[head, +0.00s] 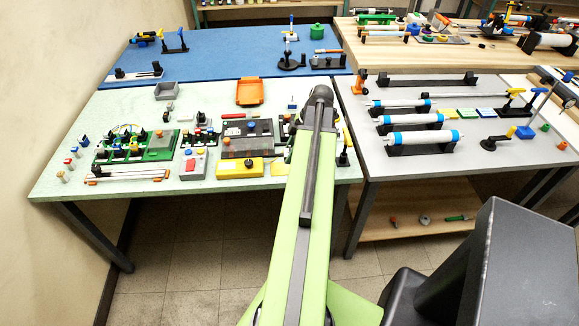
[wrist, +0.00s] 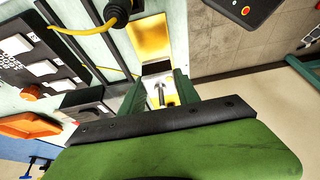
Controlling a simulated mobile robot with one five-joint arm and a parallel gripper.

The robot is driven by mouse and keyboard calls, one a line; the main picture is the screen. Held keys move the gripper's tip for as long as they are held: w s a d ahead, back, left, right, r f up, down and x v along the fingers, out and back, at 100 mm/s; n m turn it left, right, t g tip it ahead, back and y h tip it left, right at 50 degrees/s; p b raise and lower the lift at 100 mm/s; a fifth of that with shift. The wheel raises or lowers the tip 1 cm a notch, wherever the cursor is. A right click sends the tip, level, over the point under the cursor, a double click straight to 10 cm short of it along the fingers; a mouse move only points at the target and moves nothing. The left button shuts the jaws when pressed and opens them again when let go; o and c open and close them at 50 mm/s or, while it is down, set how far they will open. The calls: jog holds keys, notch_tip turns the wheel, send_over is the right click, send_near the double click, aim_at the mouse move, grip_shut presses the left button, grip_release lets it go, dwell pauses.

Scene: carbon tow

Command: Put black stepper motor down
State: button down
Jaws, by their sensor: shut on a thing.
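In the wrist view my gripper (wrist: 158,88) has its two green fingers closed around a small part with a dark block and a silver shaft. I take this part to be the black stepper motor (wrist: 156,69); only a little of it shows between the fingers. A bright yellow surface (wrist: 150,38) lies just beyond the fingertips. I cannot tell whether the motor touches anything below it. In the head view my green arm reaches over the pale green table (head: 215,98), and its own links hide the gripper and the motor.
An orange tray (head: 250,92) and a yellow box (head: 240,168) lie left of my arm. Black devices (head: 247,139) crowd the table beside it. In the wrist view a yellow cable (wrist: 85,29) runs close by. The grey table (head: 460,155) on the right holds white rollers.

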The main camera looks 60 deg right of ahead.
jog(key=shift+w+f, duration=0.2)
jog(key=shift+w, duration=0.25)
notch_tip(320, 180, down, 4)
jog(key=b, duration=0.4)
jog(key=shift+f, duration=0.2)
jog(key=shift+r, duration=0.25)
jog(key=shift+f, duration=0.2)
jog(key=c, duration=0.9)
grip_release()
